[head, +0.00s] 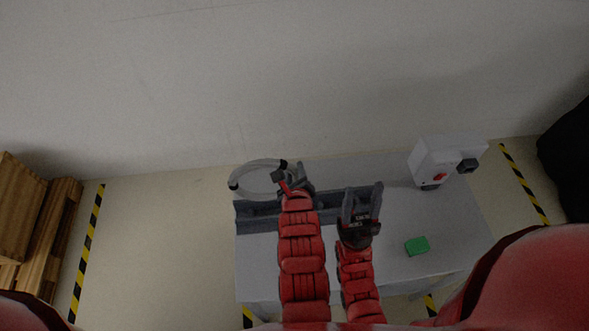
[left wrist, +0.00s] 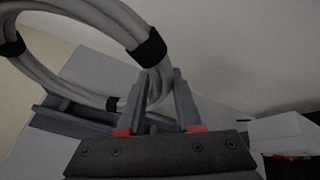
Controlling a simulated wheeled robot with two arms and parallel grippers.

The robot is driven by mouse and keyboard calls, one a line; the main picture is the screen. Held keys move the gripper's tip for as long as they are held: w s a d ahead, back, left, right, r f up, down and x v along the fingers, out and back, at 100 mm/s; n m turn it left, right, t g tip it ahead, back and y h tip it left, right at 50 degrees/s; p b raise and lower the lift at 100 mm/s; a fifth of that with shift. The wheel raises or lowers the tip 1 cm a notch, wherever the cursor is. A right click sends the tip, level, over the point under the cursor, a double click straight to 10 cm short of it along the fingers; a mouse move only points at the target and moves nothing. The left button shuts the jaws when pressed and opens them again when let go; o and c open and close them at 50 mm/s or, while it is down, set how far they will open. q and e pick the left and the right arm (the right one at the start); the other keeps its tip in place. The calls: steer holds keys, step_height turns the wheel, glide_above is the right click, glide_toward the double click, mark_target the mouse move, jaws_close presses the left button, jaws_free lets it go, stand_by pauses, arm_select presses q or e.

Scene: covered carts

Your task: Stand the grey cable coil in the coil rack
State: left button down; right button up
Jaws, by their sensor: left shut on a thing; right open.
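The grey cable coil (head: 256,163) is a loop with black bands, upright or tilted at the left end of the table. My left gripper (head: 293,178) is shut on its right side. The left wrist view shows the coil (left wrist: 90,12) passing between the two fingers (left wrist: 164,92). The dark grey coil rack (head: 250,222) lies along the table's left part, under the coil. In the left wrist view the rack (left wrist: 68,118) is behind the coil's lower part; I cannot tell whether they touch. My right gripper (head: 361,203) is open and empty, right of the left one.
A green block (head: 417,246) lies on the light grey table (head: 390,215) at the right. A white box-like device (head: 434,160) with a red part stands at the back right. Wooden crates (head: 30,220) stand on the floor at the left. The table's middle right is clear.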

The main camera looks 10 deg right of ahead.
arm_select(q)
steer(key=shift+f+b, duration=2.3)
steer(key=shift+f, duration=1.15)
steer(key=shift+f+b, duration=1.25)
steer(key=shift+f, duration=0.2)
steer(key=c, duration=0.5)
jaws_free()
steer(key=shift+s, duration=0.1)
steer(key=p+v, duration=0.2)
steer(key=v, duration=1)
